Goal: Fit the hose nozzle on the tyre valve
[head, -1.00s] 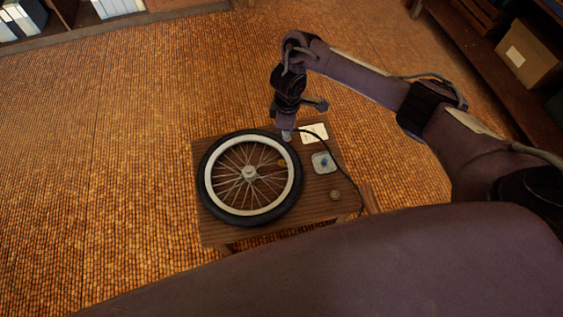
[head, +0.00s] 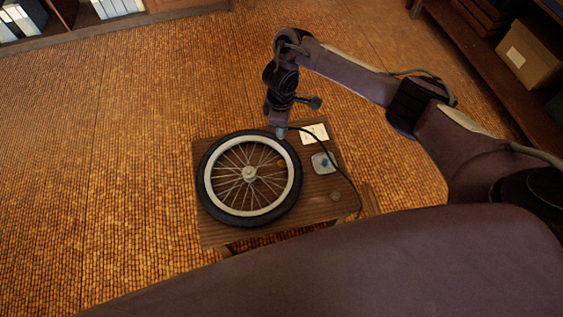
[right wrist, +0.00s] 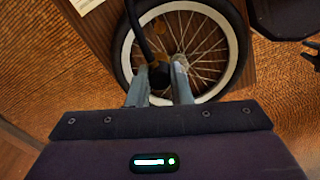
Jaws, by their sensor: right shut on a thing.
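The wheel (head: 249,173) with a black tyre and pale rim lies flat on a small wooden table. My right gripper (head: 281,134) points down at the tyre's upper right edge in the head view. In the right wrist view, my right gripper (right wrist: 165,80) is shut on the dark hose nozzle (right wrist: 160,74), which appears over the tyre and rim. The black hose (head: 338,168) curves from there to the table's right side. I cannot make out the tyre valve or whether the nozzle touches it. My left gripper is not in view.
Shelves with a cardboard box (head: 527,54) stand far right. Open floor lies left.

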